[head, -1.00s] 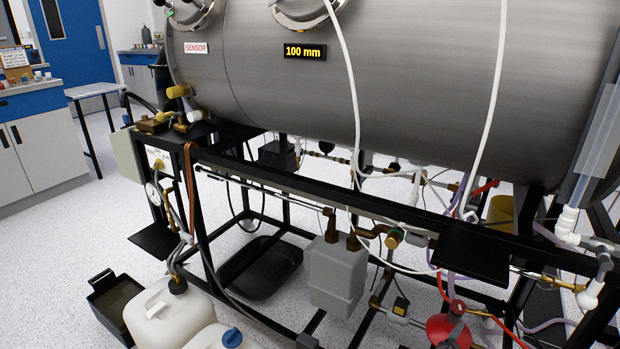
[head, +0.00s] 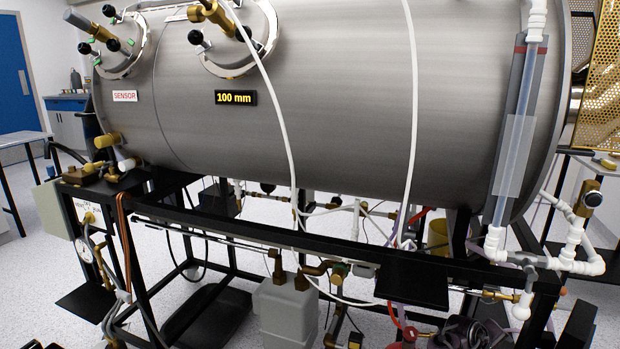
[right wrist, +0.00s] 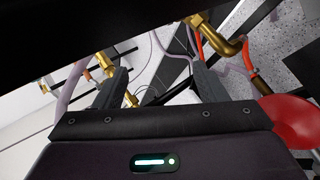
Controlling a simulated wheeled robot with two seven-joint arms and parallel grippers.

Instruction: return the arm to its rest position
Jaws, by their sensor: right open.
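My right gripper (right wrist: 160,78) shows in the right wrist view with its two dark fingers spread apart. Nothing is held between them. It is under a dark beam of the chamber's frame, among brass pipe fittings (right wrist: 212,35) and thin hoses. A red round part (right wrist: 295,120) is close beside the gripper's body on the right; I cannot tell whether they touch. In the head view a dark shape at the bottom right, below the frame, looks like part of my right arm; its fingers cannot be made out there. My left gripper is not in view.
The large steel chamber (head: 300,140) lies on a black frame (head: 210,218). White hoses (head: 413,110) hang down its front. A clear tube (head: 515,140) with white pipework (head: 560,262) stands at the right. A grey container (head: 287,310) is below. Open floor shows at the left.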

